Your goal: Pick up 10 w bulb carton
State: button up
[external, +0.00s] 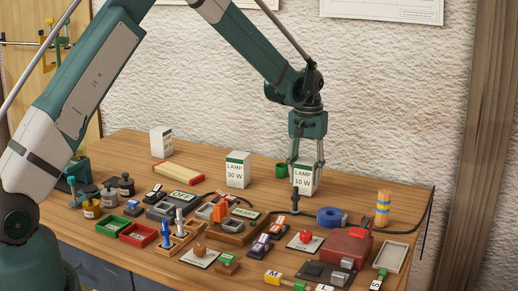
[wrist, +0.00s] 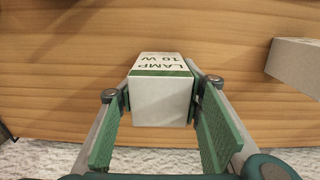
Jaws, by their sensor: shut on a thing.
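The 10 W bulb carton (external: 304,179) is a white box with a green band and the print "LAMP 10 W". It is upright at the back right of the table in the external view. In the wrist view the carton (wrist: 160,103) sits between the two green finger pads, which touch its sides. My gripper (external: 306,168) is shut on the carton from above; in the wrist view the gripper (wrist: 160,95) shows both fingers. I cannot tell whether the carton's base touches the table.
A 30 W lamp carton (external: 237,170) stands to the left, and another white carton (external: 161,142) stands farther left. A green cup (external: 281,170) is close beside the held carton. A blue tape roll (external: 330,217) and a striped cylinder (external: 382,209) are in front and right. The table front is crowded.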

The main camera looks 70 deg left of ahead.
jog(key=shift+r, duration=4.7)
